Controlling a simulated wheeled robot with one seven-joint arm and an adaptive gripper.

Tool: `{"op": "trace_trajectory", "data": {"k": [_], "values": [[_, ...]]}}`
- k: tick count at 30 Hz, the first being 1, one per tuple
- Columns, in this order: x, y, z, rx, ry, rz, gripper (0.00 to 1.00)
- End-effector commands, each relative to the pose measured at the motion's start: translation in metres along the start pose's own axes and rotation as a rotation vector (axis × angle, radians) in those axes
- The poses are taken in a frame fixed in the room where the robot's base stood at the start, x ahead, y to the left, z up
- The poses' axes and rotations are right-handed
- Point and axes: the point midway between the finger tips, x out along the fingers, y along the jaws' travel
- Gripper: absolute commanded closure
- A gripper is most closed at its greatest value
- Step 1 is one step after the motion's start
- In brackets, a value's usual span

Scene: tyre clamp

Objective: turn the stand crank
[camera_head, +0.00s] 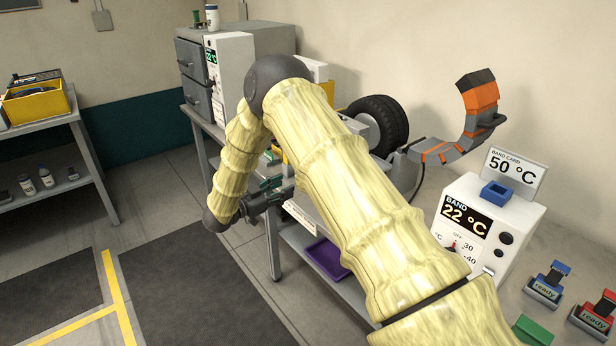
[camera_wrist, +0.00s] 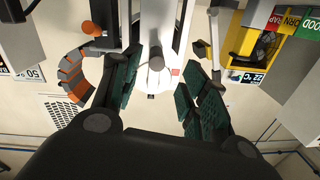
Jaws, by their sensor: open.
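My gripper (camera_head: 270,192) is at the front of the tyre stand in the head view, partly behind my arm. In the wrist view my gripper (camera_wrist: 163,78) is open, its green-padded fingers spread apart. A grey round bar (camera_wrist: 156,64) shows between the fingers in front of a white plate; I cannot tell whether it is the crank. No finger visibly grips it. An orange knob (camera_wrist: 92,29) is beside the left finger. The black tyre (camera_head: 382,118) sits on the stand in the head view, partly hidden by my arm. The crank cannot be clearly made out there.
A curved grey-orange band (camera_head: 455,135) is right of the tyre. A white band heater box (camera_head: 485,225) reads 22 °C, near a 50 °C card (camera_head: 512,168). A purple tray (camera_head: 328,258) lies on the lower shelf. A grey cabinet (camera_head: 200,70) stands behind. Floor at left is clear.

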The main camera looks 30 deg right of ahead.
Motion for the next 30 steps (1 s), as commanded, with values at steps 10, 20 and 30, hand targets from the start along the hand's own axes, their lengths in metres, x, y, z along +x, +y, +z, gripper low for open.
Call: {"op": "trace_trajectory", "data": {"k": [10, 20, 30], "values": [[0.026, -0.001, -0.013, 0.017, 0.016, 0.053, 0.56], [0.078, 0.001, -0.014, 0.017, 0.015, 0.05, 0.56], [0.108, 0.003, -0.013, 0.017, 0.015, 0.048, 0.56]]}}
